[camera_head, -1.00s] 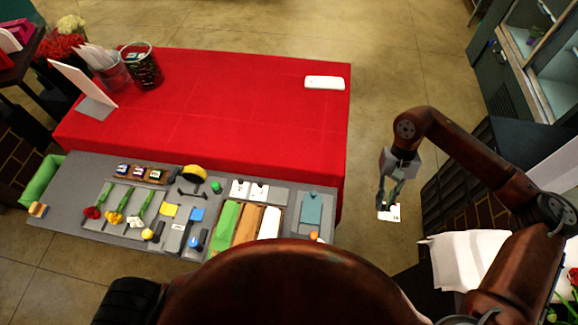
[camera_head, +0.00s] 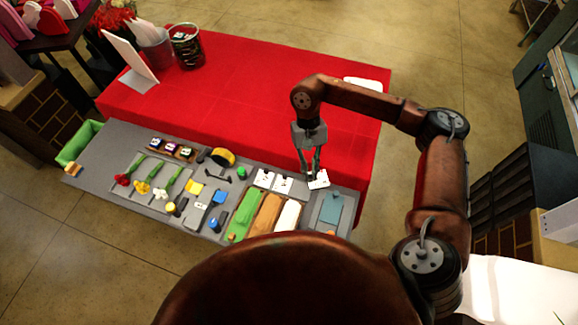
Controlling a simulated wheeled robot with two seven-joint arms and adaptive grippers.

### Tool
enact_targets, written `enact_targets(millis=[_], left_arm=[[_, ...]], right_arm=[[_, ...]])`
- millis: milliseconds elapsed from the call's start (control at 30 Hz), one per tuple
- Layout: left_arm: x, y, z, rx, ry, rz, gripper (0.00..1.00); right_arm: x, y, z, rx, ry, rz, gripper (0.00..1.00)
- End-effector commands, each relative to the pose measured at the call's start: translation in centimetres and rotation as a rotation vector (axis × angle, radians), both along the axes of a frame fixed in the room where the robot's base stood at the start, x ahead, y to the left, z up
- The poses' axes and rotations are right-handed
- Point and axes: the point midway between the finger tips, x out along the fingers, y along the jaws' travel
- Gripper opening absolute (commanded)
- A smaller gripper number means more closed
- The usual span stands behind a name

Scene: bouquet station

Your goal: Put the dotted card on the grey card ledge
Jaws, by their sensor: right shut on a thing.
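My right gripper (camera_head: 311,172) is shut on a small white card (camera_head: 318,181) with dark marks, too small to read as dots for sure. It holds the card just above the right part of the grey worktop, right of two other white marked cards (camera_head: 264,179) (camera_head: 283,185). Those two sit side by side at the back of the worktop. I cannot tell for sure which surface is the grey card ledge. A white upright panel with a pale grey base (camera_head: 139,82) stands at the left of the red table. My left gripper is not in view.
The grey worktop (camera_head: 100,165) carries flowers, small tools and a tray with green, orange and white items (camera_head: 267,213). A teal pad (camera_head: 331,208) lies at its right end. The red table (camera_head: 250,90) behind is mostly clear, with a white box (camera_head: 362,83) at its right.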

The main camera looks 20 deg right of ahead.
Motion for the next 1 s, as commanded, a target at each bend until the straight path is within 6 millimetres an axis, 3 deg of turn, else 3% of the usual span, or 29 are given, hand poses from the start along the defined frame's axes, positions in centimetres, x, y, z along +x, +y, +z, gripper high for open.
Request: enact_targets(millis=[300, 600, 800, 1000], left_arm=[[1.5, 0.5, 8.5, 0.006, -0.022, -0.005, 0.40], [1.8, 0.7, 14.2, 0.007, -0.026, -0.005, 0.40], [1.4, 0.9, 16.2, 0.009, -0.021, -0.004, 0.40], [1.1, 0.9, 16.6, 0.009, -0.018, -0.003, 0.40]], right_arm=[[2.1, 0.5, -2.7, 0.003, 0.006, -0.911, 0.00], [3.5, -0.4, -4.5, 0.002, -0.003, -1.688, 0.00], [3.7, -1.2, -5.0, 0.003, -0.006, -1.983, 0.00], [3.8, -1.6, -5.3, 0.002, -0.005, -2.096, 0.00]])
